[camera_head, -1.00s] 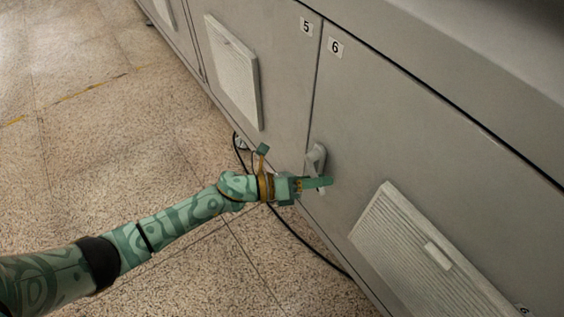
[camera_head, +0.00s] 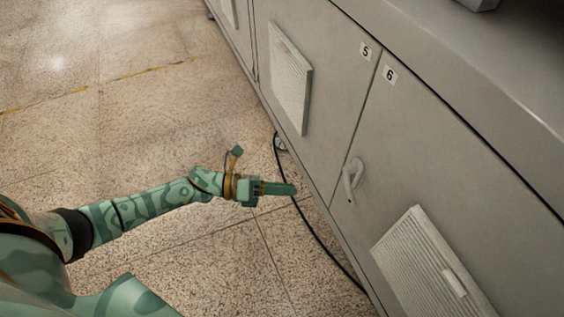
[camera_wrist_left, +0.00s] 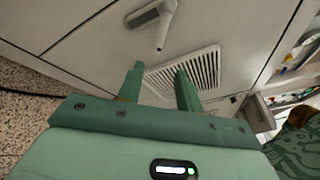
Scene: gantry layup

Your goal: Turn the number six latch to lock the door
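The number six latch (camera_head: 353,179) is a grey handle near the left edge of the grey door (camera_head: 433,150) labelled 6. The handle slants, its upper end leaning right. The door looks flush with its neighbour. My left gripper (camera_head: 294,189) is left of the latch, clear of it, above the floor. In the left wrist view the latch (camera_wrist_left: 155,20) shows beyond the fingers, and the left gripper's two fingers (camera_wrist_left: 160,85) stand apart with nothing between them. My right gripper is not in view.
A vent panel (camera_head: 430,262) sits low on door six, and another (camera_head: 290,80) on door five (camera_head: 325,70). A black cable (camera_head: 315,235) runs along the speckled floor (camera_head: 150,90) by the cabinet base.

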